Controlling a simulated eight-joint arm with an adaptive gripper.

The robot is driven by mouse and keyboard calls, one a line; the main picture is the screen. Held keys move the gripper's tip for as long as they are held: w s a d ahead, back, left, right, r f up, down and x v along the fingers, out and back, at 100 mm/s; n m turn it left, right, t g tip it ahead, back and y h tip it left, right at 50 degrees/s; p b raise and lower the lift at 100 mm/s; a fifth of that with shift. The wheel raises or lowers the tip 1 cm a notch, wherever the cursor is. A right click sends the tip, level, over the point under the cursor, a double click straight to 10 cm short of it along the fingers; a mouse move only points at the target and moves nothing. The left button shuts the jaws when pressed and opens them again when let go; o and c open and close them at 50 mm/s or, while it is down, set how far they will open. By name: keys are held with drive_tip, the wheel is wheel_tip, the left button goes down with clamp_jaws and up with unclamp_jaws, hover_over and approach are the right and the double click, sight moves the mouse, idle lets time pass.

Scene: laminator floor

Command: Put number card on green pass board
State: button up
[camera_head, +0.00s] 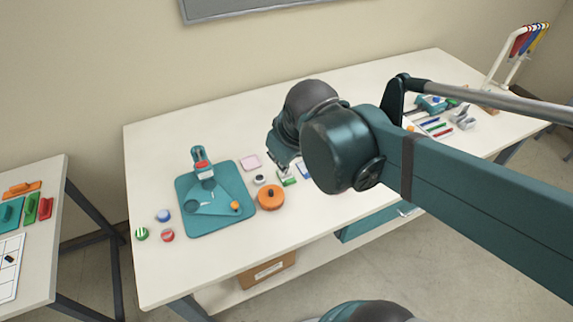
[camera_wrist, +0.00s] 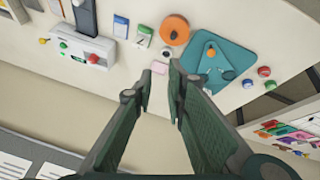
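Two small cards lie flat on the long white table. One is white with green (camera_wrist: 144,36) and shows in the head view (camera_head: 287,178). The other is white with blue (camera_wrist: 121,26) and shows in the head view (camera_head: 304,171). I cannot read a number on either. A green board (camera_head: 30,208) lies on the left side table between red and teal ones; I cannot tell for sure that it is the pass board. My gripper (camera_wrist: 160,72) is open and empty, above the long table; its fingertips are hidden in the head view.
A teal mat (camera_head: 230,222) bears a teal device. Around it are an orange roll (camera_head: 270,197), a pink pad (camera_head: 251,162) and small red (camera_head: 167,235), blue and green round pieces. A white machine (camera_wrist: 85,48) stands near the cards. A gap separates the two tables.

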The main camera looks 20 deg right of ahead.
drive_tip(key=shift+s+a+r+m+t+y, duration=0.15)
drive_tip(key=shift+s+a+m+t, duration=0.1)
drive_tip(key=shift+s+m, duration=0.4)
drive_tip(key=shift+s+a+r+m+t+y, duration=0.1)
drive_tip(key=shift+s+r+m+t, duration=0.1)
drive_tip(key=shift+s+m, duration=0.45)
drive_tip(key=shift+s+a+r+m+t+y, duration=0.15)
drive_tip(key=shift+s+a+m+t, duration=0.1)
drive_tip(key=shift+s+m, duration=0.35)
drive_tip(key=shift+s, duration=0.1)
drive_tip(key=shift+f, duration=0.15)
drive_tip(key=shift+f+b, duration=0.4)
drive_tip(key=shift+b, duration=0.1)
